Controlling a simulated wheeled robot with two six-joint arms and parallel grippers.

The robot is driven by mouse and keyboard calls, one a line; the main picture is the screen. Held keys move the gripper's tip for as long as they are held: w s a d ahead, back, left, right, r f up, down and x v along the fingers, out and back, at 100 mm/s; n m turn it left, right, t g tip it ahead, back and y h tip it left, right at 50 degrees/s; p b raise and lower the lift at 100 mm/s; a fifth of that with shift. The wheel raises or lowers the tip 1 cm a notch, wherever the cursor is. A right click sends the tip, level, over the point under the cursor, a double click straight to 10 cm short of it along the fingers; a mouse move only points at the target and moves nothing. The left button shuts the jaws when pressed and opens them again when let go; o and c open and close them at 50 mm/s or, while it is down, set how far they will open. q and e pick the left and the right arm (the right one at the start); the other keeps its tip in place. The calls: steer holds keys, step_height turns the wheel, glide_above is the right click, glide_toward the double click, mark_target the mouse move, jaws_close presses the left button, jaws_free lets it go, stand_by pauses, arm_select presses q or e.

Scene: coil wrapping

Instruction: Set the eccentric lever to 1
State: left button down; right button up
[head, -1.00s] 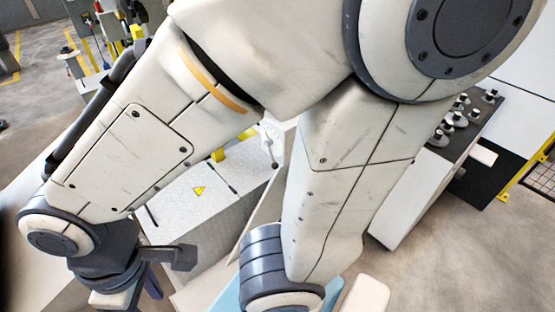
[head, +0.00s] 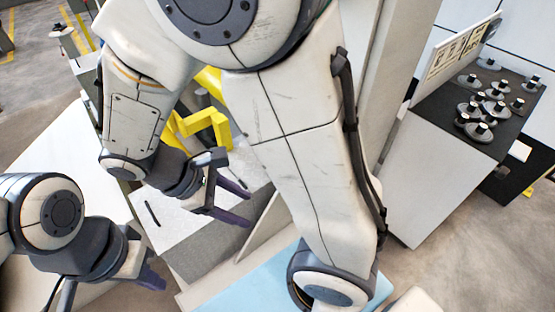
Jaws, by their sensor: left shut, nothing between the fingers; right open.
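I cannot make out the eccentric lever; my own arm links cover much of the middle of the head view. A grey machine block with a pale top (head: 163,212) stands left of centre, with a yellow bracket (head: 208,127) behind it. My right gripper (head: 240,203) is open and empty above this block, its two dark purple fingers apart and pointing right. My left gripper (head: 152,280) is at the lower left, shut and empty, beside the block's near left side.
A dark-topped cabinet (head: 487,135) with several round black-and-grey knobs and a sign plate (head: 455,52) stands at the right. A light blue surface (head: 265,283) lies at the bottom middle. A white surface (head: 75,170) is at the left. Bare floor shows at the lower right.

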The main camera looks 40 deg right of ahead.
steer(key=w+d+f+n+h+b, duration=0.7)
steer(key=w+d+f+h, duration=0.4)
steer(key=w+f, duration=0.15)
steer(key=s+d, duration=0.1)
steer(key=d, duration=0.9)
steer(key=shift+s+f+n+t, duration=0.3)
steer(key=shift+s+f+n, duration=0.05)
steer(key=shift+s+n, duration=0.05)
jaws_close()
